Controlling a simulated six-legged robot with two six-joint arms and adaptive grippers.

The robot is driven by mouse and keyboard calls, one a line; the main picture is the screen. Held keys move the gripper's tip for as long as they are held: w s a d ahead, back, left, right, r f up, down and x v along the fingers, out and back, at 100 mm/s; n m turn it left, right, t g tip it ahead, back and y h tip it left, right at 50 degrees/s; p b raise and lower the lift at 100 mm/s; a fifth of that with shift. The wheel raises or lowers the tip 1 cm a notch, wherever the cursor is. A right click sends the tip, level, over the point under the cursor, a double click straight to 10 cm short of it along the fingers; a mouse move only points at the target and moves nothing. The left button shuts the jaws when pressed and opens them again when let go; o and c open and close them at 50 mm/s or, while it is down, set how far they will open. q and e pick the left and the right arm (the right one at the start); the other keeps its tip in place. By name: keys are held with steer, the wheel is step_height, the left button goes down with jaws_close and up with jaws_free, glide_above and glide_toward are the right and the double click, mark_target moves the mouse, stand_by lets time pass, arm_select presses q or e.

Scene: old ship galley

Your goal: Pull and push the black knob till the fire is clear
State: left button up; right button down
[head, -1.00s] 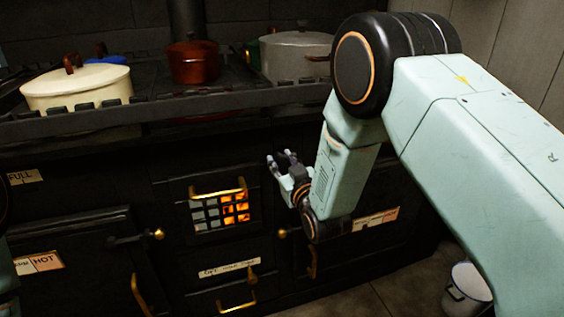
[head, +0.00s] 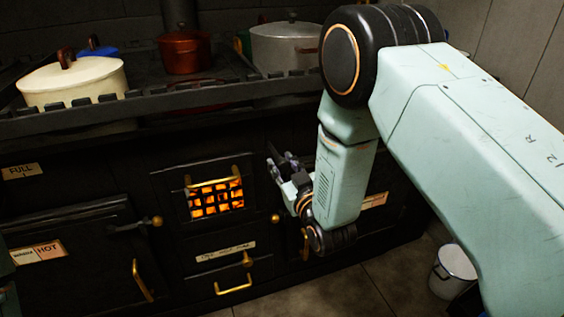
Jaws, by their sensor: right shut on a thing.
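The fire shows behind the barred window (head: 216,199) in the stove front. It glows orange across the whole grate, with dark bars over it. My right gripper (head: 278,165) is just right of and above that window, close to the dark stove front. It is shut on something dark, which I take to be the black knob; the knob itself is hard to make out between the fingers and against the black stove. My left gripper is out of view; only a pale piece of my left arm shows at the left edge.
A cream pot (head: 75,82), a red pot (head: 187,52) and a grey pot (head: 290,46) stand on the railed stove top. A brass handle (head: 143,281) sticks out at lower left. A white bucket (head: 452,272) stands on the floor at right.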

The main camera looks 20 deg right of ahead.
steer(key=c, duration=0.9)
jaws_free()
steer(key=shift+w, duration=0.1)
steer(key=shift+c, duration=0.2)
steer(key=s, duration=1.2)
steer(key=shift+d, duration=0.45)
